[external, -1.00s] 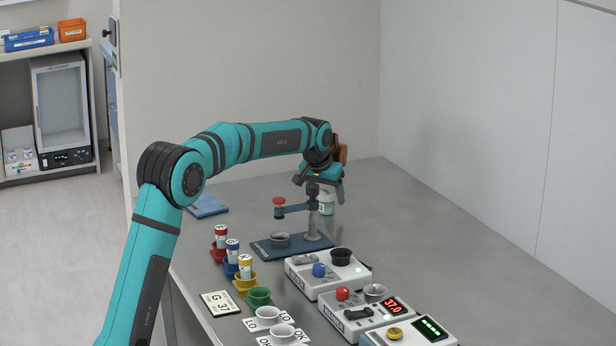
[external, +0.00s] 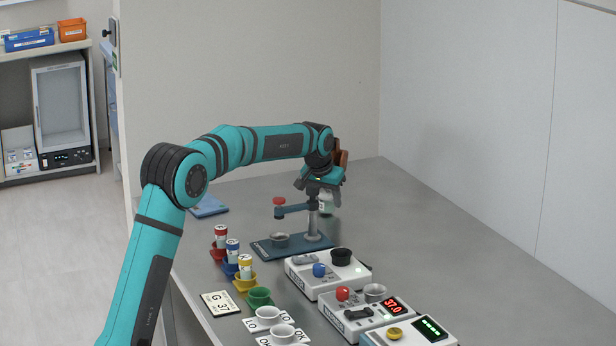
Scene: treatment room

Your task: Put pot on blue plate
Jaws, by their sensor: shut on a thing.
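A small pale pot with a green label (external: 326,205) is at the back of the bench, partly hidden behind the post of a bench stand. My gripper (external: 327,190) is above and around its top, pointing down, and is shut on it. The fingertips are small and partly hidden, and I cannot tell whether the pot touches the bench. A flat blue plate (external: 208,206) lies near the bench's left edge, to the left of the pot, with its near-left part behind my arm.
The stand with a dark blue base (external: 268,250) and red knob (external: 279,201) is just in front of my gripper. Coloured cups with vials (external: 233,246) line the left. White devices (external: 328,272) stand at the front. The bench's right side (external: 440,240) is clear.

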